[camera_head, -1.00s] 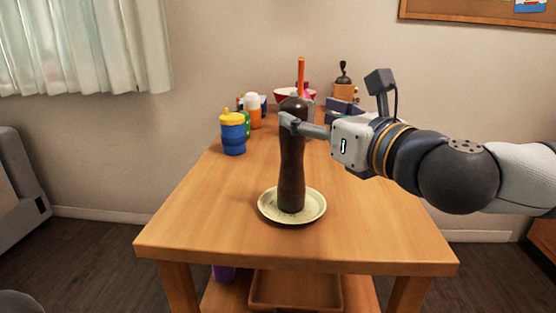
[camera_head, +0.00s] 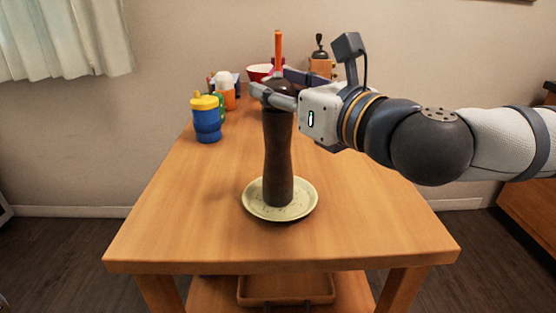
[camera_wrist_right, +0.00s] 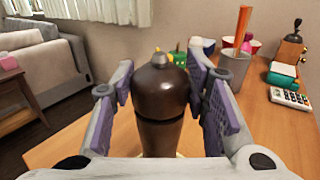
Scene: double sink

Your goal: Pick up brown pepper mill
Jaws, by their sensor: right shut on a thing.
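The brown pepper mill (camera_head: 278,158) is tall and dark and stands upright over a pale speckled plate (camera_head: 252,205) on the wooden table. I cannot tell whether its base touches the plate. My right gripper (camera_head: 272,95) comes in from the right and is shut on the mill just below its rounded top. In the right wrist view the mill's dark head (camera_wrist_right: 160,88) sits between the two purple-padded fingers, with a small metal knob on top. My left gripper is not in view.
A blue cup with a yellow lid (camera_head: 206,120) stands at the table's back left. A coffee grinder (camera_head: 320,62) and red bowl (camera_head: 259,72) are at the back. A calculator (camera_wrist_right: 290,98) shows in the wrist view. The table's front is clear.

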